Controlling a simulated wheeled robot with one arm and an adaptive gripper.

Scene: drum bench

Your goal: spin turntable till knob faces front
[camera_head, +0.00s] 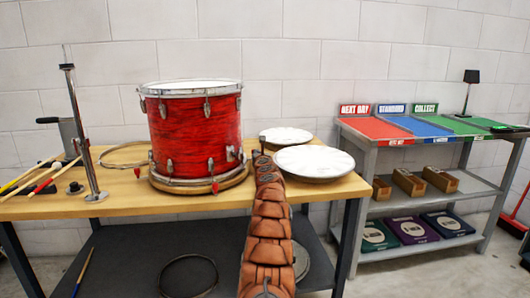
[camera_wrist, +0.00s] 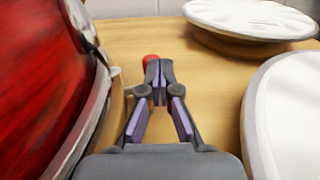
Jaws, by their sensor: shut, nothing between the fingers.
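The red drum (camera_head: 196,130) stands upright on a round wooden turntable (camera_head: 180,187) on the bench. A chrome fitting (camera_head: 232,153), perhaps the knob, sits on the drum's right side, not squarely at the front. Small red-tipped pegs show at the turntable's left (camera_head: 137,172) and front (camera_head: 215,187). My gripper (camera_head: 262,146) is just right of the drum, shut and empty. In the wrist view the drum (camera_wrist: 45,75) fills the left side, and a red peg tip (camera_wrist: 150,59) shows just beyond my gripper's fingertips (camera_wrist: 159,70); whether they touch, I cannot tell.
Two white drumheads or pads, one behind (camera_head: 287,136) and one in front (camera_head: 314,162), lie close on the right. A chrome stand (camera_head: 87,140) and drumsticks (camera_head: 42,176) are at the left. A grey shelf (camera_head: 350,142) with coloured trays stands further right.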

